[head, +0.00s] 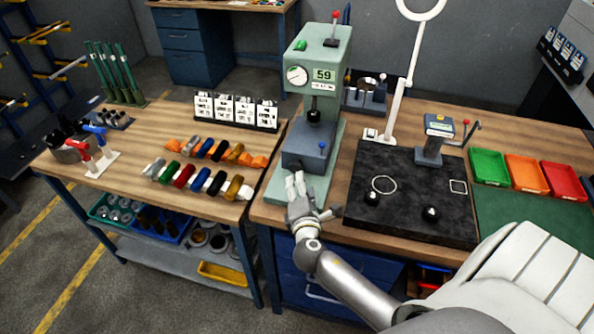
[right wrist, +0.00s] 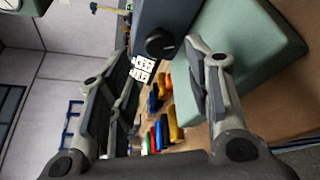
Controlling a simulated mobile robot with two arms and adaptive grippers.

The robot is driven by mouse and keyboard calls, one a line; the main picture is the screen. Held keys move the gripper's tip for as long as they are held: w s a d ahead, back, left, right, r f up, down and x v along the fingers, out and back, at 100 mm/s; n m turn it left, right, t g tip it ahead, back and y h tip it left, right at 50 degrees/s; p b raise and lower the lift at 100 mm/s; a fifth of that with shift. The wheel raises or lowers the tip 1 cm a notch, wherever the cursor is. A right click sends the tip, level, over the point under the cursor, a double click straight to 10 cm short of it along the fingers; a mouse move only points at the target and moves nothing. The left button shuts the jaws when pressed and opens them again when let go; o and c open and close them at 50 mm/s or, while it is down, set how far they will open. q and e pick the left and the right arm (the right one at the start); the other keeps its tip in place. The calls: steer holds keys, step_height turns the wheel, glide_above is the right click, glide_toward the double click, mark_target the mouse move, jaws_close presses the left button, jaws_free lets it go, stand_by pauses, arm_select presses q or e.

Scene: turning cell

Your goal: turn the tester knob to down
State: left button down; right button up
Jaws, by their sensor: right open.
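In the right wrist view the round black knob (right wrist: 160,43) stands out from the dark block. My right gripper (head: 312,192) is open in front of the block. In the wrist view the knob appears between and beyond its fingertips, which look apart from it. My left gripper is not in view.
A black mat (head: 420,195) with a ring and dark round knobs lies right of the tester. Green, orange and red trays (head: 525,175) stand farther right. Rows of coloured rolls (head: 205,180) and white cards (head: 235,108) occupy the left bench. A white lamp arm (head: 393,105) rises behind the mat.

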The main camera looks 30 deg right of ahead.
mark_target(297, 169)
steer(key=p+x, duration=0.1)
steer(key=x, duration=0.7)
steer(key=shift+r, duration=0.1)
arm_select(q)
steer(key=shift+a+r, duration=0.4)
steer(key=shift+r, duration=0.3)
arm_select(e)
steer(key=shift+a, duration=0.1)
